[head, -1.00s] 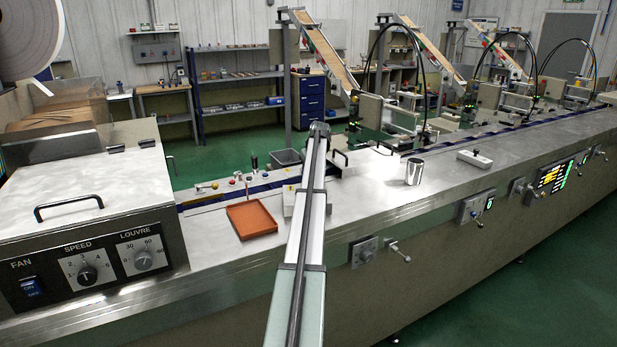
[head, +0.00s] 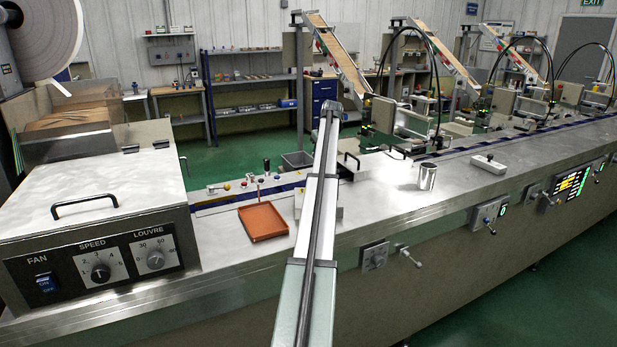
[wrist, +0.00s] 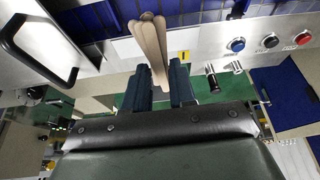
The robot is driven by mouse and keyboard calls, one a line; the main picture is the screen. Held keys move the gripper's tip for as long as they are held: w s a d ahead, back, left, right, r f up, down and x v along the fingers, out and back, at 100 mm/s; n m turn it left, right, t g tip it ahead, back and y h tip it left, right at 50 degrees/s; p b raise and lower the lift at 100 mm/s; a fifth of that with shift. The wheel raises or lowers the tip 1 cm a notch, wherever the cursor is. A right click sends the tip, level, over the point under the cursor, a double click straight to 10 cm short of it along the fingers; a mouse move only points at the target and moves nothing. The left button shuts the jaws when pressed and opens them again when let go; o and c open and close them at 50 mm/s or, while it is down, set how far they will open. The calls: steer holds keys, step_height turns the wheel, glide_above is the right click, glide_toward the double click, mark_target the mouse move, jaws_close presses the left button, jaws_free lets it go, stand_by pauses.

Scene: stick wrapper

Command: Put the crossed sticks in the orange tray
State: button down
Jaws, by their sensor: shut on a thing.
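Several pale wooden sticks (wrist: 150,42), overlapping and slightly fanned, stand out beyond my gripper (wrist: 160,85) in the wrist view. The dark fingers are shut on their lower ends. The orange tray (head: 262,222) lies on the steel machine top in the head view, left of my arm, and its visible floor looks empty. The tray does not show in the wrist view. In the head view my gripper and the sticks are hidden behind my arm.
Several small knobs (head: 226,187) stand just behind the tray. A thin upright post rises at the tray's back edge. The fan control box (head: 100,240) is at left. A metal cup (head: 427,177) and a white block (head: 489,164) stand right of my arm.

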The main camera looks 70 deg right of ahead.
steer(key=w+a+r+n, duration=0.1)
steer(key=w+a+r, duration=0.35)
steer(key=w, duration=0.45)
steer(key=m, duration=0.1)
glide_above(261, 219)
steer(key=s+a, duration=0.1)
step_height(261, 219, down, 4)
steer(key=r, duration=0.1)
steer(key=shift+f, duration=4.9)
steer(key=shift+f, duration=0.15)
steer(key=c, duration=0.9)
jaws_free()
